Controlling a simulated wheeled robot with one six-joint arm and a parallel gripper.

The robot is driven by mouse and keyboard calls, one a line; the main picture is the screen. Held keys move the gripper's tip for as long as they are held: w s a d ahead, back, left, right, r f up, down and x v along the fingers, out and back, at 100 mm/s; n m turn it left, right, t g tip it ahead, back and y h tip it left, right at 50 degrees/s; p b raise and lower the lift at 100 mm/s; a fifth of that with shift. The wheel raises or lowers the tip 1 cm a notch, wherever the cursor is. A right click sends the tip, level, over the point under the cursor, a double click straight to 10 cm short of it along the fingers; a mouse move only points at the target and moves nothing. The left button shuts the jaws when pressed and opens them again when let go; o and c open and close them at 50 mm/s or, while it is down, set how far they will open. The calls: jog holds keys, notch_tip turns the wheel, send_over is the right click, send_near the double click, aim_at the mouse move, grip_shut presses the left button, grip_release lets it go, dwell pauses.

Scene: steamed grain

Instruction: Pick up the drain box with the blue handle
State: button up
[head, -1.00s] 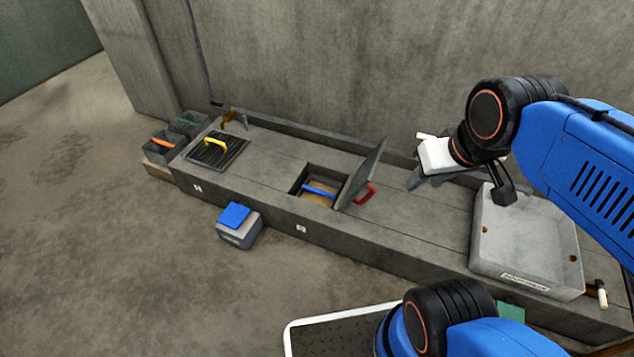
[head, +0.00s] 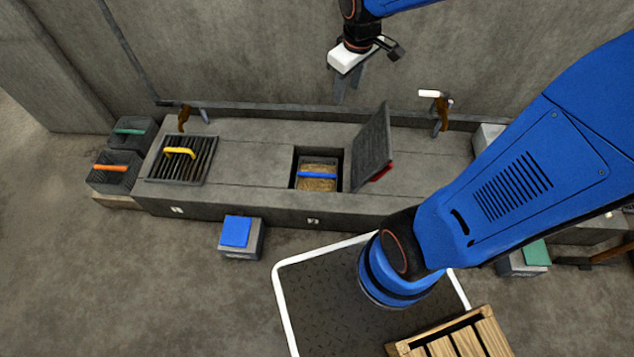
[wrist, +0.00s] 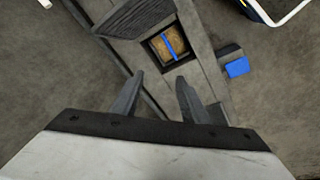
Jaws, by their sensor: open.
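The drain box (head: 317,183) sits down in a square opening in the concrete bench, with its blue handle (head: 317,175) across the top and tan grain inside. It also shows in the wrist view (wrist: 171,47), beyond the fingertips. A grey lid with a red handle (head: 372,150) stands tilted open at the right of the opening. My gripper (head: 348,92) is open and empty, high above the bench and behind the opening, near the wall. Its two fingers (wrist: 160,85) are spread apart in the wrist view and touch nothing.
A slatted grate with a yellow handle (head: 182,160) lies on the bench at left. Crates with orange (head: 112,172) and green (head: 132,131) handles stand beyond it. A box with a blue lid (head: 238,234) is on the floor in front. A hammer-like tool (head: 438,108) stands behind the lid.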

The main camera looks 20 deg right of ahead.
jog(key=w+a+f+n+g, duration=0.15)
jog(key=w+f, duration=0.25)
jog(key=f, duration=0.5)
jog(key=w+a+f+n+g, duration=0.1)
jog(key=w+a+f+n, duration=0.2)
jog(key=f, duration=0.7)
jog(key=w+f+n+g, duration=0.1)
jog(key=w+f+n, duration=0.3)
jog(key=f, duration=0.5)
jog(key=shift+n+g+h, duration=0.25)
jog(key=shift+n+h, duration=0.05)
jog(key=shift+n, duration=0.15)
jog(key=f, duration=1.5)
jog(key=s+a+f, duration=0.1)
jog(key=f, duration=0.7)
jog(key=shift+f, duration=0.35)
send_over(318, 186)
jog(key=shift+s+f, duration=0.1)
jog(key=shift+f, duration=2.5)
grip_shut()
